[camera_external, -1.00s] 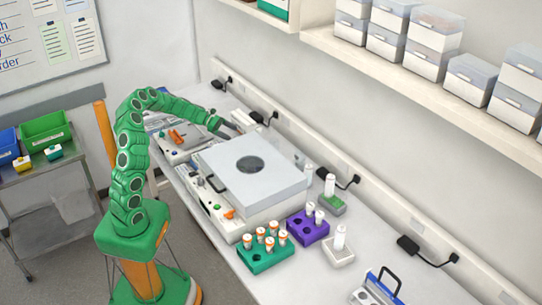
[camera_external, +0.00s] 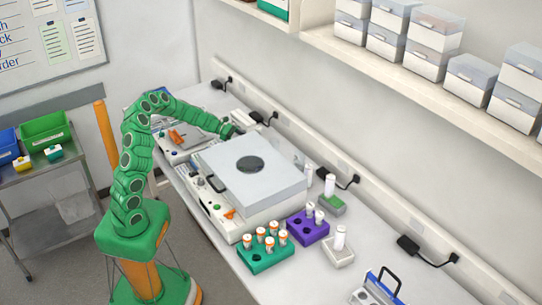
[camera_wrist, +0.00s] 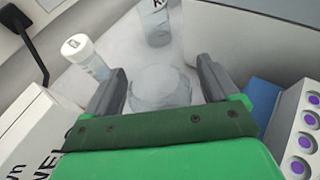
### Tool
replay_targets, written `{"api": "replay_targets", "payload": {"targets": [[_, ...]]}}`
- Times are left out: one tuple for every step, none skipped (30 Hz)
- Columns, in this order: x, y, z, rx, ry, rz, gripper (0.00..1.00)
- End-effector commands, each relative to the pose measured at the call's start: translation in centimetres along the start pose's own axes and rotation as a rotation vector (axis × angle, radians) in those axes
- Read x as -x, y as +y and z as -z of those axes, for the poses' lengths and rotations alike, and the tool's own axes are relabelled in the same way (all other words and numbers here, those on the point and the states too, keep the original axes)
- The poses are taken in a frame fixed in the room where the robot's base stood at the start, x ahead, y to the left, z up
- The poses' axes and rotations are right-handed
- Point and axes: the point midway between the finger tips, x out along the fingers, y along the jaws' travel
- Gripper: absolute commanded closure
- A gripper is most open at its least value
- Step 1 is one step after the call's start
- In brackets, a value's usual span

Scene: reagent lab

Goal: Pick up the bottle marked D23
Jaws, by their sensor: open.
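In the wrist view, my gripper (camera_wrist: 160,72) is open, with its two grey fingers apart. A pale, translucent round object (camera_wrist: 160,90), perhaps a bottle seen from above, shows between and just below the fingers; no marking on it is readable. A clear bottle (camera_wrist: 155,22) with dark lettering, cut off by the top edge, stands beyond it. A white-capped bottle (camera_wrist: 84,55) stands at the left, outside the left finger; its cap mark is too small to read. I cannot tell which is D23. In the external view my gripper (camera_external: 236,131) is behind the large grey-lidded machine, and these bottles are hidden.
The grey-lidded machine (camera_external: 252,175) stands close in front of my gripper. In the wrist view, a white box (camera_wrist: 30,125) is at left and a rack with purple tops (camera_wrist: 303,142) at right.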

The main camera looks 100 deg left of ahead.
Motion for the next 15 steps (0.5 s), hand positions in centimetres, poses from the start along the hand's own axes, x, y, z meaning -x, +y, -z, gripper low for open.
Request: {"api": "replay_targets", "payload": {"targets": [[0.03,0.01,-0.01,0.0,0.0,0.0,0.12],[0.03,0.01,-0.01,0.0,0.0,0.0,0.12],[0.04,0.01,-0.01,0.0,0.0,0.0,0.12],[0.04,0.01,-0.02,0.0,0.0,0.0,0.16],[0.04,0.01,-0.01,0.0,0.0,0.0,0.21],[0.04,0.01,-0.01,0.0,0.0,0.0,0.27],[0.04,0.01,-0.01,0.0,0.0,0.0,0.32],[0.05,0.01,-0.02,0.0,0.0,0.0,0.36],[0.05,0.01,-0.02,0.0,0.0,0.0,0.42],[0.05,0.01,-0.02,0.0,0.0,0.0,0.47],[0.05,0.0,-0.02,0.0,0.0,0.0,0.52],[0.05,0.0,-0.02,0.0,0.0,0.0,0.58],[0.05,0.0,-0.02,0.0,0.0,0.0,0.62],[0.05,0.01,-0.02,0.0,0.0,0.0,0.67],[0.05,0.01,-0.02,0.0,0.0,0.0,0.68]]}}
